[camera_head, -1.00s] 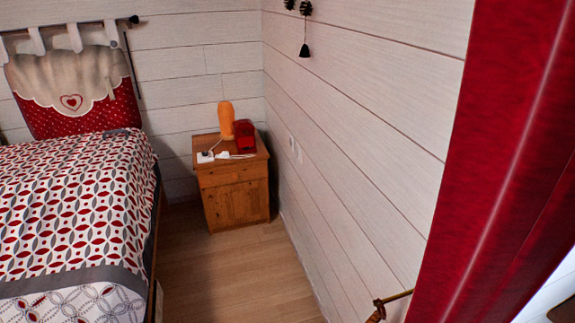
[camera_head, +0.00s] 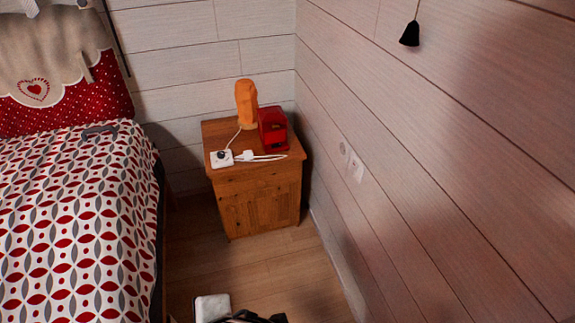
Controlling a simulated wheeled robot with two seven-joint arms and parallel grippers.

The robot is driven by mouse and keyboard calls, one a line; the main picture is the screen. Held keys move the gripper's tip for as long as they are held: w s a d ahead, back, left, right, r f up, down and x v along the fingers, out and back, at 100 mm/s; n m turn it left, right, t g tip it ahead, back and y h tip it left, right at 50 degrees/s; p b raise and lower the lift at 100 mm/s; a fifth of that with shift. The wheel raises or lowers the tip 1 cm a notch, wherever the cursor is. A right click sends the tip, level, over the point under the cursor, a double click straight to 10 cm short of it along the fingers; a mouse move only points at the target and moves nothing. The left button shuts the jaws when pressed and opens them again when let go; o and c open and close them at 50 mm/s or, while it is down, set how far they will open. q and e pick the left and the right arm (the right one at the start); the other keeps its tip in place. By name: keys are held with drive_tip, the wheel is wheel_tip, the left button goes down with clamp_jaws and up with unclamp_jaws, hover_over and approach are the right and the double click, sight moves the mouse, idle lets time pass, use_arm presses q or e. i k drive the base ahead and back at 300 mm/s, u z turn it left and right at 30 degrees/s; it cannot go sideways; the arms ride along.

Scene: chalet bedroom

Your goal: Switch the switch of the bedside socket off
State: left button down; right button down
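The bedside socket (camera_head: 217,163) is a small white block at the front left of the top of a wooden nightstand (camera_head: 255,178). A dark round plug or knob sits on it, and a white cord runs back from it towards the orange lamp (camera_head: 246,103). A white plug (camera_head: 246,156) with a cable lies just to its right. The state of its switch is too small to tell. A white and black part, probably of my own arm, shows at the bottom edge, well in front of the nightstand. No gripper fingertips can be made out.
A red box-like object (camera_head: 272,130) stands beside the lamp. The bed (camera_head: 75,220) is on the left and the plank wall (camera_head: 430,170) on the right, with white wall outlets (camera_head: 356,168).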

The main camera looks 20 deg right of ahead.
sight(354, 167)
drive_tip(key=i, duration=2.1)
drive_tip(key=z, duration=2.9)
drive_tip(key=i, duration=0.15)
drive_tip(key=z, duration=0.1)
